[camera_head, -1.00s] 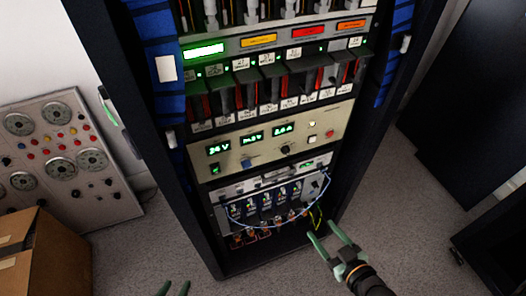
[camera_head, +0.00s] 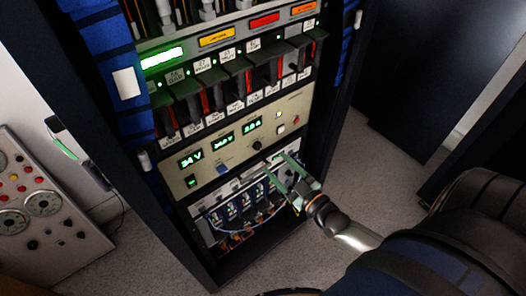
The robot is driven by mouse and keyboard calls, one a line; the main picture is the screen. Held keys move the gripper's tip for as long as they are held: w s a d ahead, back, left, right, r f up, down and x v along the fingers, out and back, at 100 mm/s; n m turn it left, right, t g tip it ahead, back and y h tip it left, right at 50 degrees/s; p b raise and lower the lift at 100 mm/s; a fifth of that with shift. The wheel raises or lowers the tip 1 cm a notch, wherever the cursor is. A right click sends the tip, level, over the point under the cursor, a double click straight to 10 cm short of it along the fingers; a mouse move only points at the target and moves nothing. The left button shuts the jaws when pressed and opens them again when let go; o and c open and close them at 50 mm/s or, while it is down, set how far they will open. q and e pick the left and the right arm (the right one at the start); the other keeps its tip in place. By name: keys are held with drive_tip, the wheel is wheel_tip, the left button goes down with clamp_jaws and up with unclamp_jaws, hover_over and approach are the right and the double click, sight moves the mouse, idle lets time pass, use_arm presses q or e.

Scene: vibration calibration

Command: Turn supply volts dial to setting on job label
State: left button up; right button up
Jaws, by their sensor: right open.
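The beige supply panel (camera_head: 290,113) sits mid-height in the black rack, with three green readouts across it. The left readout (camera_head: 191,158) shows a voltage, its first digit blurred. No job label can be read; a blank-looking white card (camera_head: 127,82) hangs on the rack's left post. My right gripper (camera_head: 281,168) is open and empty, its fingers in front of the unit just below the panel, right of and below the black knob. My left gripper is out of view.
Below the panel is a unit with several lit modules (camera_head: 235,207) and looped blue-white cables. Rows of black-handled modules (camera_head: 240,85) fill the rack above. A grey panel with round gauges (camera_head: 42,205) stands at left. Grey floor (camera_head: 365,185) is clear to the right.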

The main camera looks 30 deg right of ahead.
sight(261, 150)
drive_tip(key=w, duration=0.6)
drive_tip(key=shift+w+a, duration=0.3)
drive_tip(key=shift+w, duration=0.05)
drive_tip(key=shift+c, duration=0.2)
clamp_jaws()
